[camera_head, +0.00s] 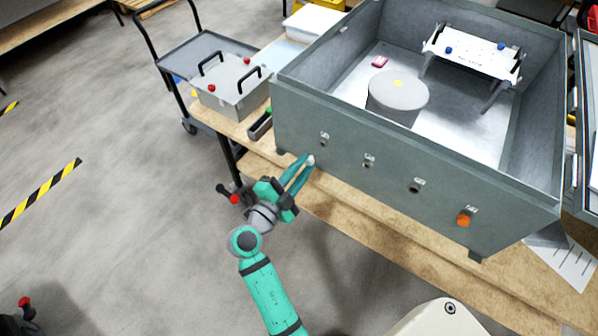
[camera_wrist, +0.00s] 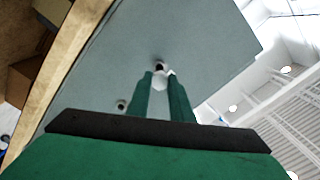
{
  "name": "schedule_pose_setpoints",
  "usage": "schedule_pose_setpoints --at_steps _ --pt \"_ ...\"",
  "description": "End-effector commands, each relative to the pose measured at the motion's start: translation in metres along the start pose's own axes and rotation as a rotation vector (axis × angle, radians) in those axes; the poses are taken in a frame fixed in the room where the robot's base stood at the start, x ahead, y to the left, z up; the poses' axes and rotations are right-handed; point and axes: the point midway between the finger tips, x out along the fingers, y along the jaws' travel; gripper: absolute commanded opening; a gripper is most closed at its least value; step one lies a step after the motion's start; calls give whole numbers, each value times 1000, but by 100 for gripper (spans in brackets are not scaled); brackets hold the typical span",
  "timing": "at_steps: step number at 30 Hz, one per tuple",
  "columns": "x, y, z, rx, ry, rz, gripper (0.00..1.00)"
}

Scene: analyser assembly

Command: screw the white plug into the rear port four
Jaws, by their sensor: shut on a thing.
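The white plug (camera_head: 311,160) is between the fingertips of my gripper (camera_head: 304,161), which is shut on it. In the wrist view the plug (camera_wrist: 160,82) shows pale between the two green fingers. It is in front of the wall of the grey analyser box (camera_head: 345,185), just below and left of the leftmost dark port (camera_head: 324,139). In the wrist view a dark port (camera_wrist: 160,65) lies just beyond the plug; I cannot tell whether they touch. Two more dark ports (camera_head: 369,161) (camera_head: 417,186) follow to the right. An orange plug (camera_head: 464,219) fills the rightmost port. The port labels are too small to read.
The box stands on a wooden table (camera_head: 400,232). A grey case (camera_head: 233,87) with black handles and a dark narrow tray (camera_head: 260,124) are at the left. A grey cylinder (camera_head: 398,94) stands inside the box.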

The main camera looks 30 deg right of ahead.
Motion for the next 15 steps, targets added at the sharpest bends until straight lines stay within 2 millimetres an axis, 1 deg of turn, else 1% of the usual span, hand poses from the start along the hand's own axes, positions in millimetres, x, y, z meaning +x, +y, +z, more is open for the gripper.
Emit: schedule_pose_setpoints --at_steps 1,8,15 --pt "5 0 -1 0 3 2 0" --pt "25 1 -1 0 3 2 0" --pt "27 1 -1 -271 1 1 0"
